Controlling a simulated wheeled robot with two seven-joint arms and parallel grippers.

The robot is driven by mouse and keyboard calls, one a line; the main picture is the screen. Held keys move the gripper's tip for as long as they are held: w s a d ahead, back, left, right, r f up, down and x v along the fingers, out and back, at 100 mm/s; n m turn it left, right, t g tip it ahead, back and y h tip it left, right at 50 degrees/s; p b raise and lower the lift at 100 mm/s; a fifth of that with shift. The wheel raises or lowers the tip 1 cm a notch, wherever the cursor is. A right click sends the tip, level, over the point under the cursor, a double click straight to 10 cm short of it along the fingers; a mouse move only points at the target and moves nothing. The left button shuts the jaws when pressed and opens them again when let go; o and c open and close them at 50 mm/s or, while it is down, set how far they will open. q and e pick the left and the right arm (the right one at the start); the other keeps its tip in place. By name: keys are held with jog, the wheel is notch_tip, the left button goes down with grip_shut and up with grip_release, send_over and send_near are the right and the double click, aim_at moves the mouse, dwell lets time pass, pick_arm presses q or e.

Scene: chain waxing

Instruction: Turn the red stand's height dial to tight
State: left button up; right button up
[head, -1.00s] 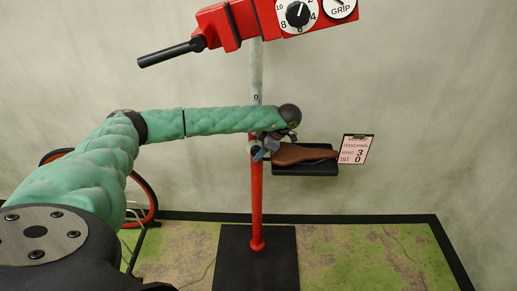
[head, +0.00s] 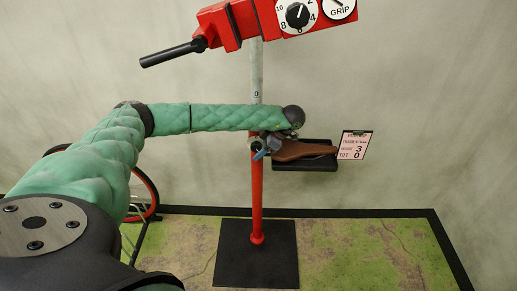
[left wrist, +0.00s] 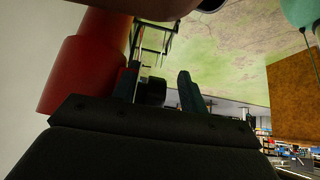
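The red stand (head: 256,195) has a red lower post with a grey tube above it, on a black base plate (head: 258,253). My left gripper (head: 266,149) is at the top of the red post, close to the collar there. It looks open. The left wrist view shows its two dark fingers (left wrist: 160,90) apart, with a dark round knob (left wrist: 152,91) seen between them; I cannot tell whether they touch it. The red post (left wrist: 88,72) fills the left of that view. The height dial's face and setting cannot be read. My right gripper is not in view.
The red clamp head (head: 262,18) with a numbered dial (head: 297,15) and a GRIP dial (head: 339,8) is overhead. A brown saddle (head: 303,150) lies on a black tray (head: 320,165) right of the post, beside a sign card (head: 354,146). A red-rimmed wheel (head: 150,190) stands left.

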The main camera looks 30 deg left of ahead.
pick_arm(q)
jog(key=shift+w+a+r, duration=0.1)
jog(key=shift+a+r, duration=0.05)
jog(key=shift+r, duration=0.05)
jog(key=shift+r, duration=0.1)
jog(key=shift+w+r, duration=0.15)
jog(key=v, duration=0.7)
jog(key=shift+d, duration=0.25)
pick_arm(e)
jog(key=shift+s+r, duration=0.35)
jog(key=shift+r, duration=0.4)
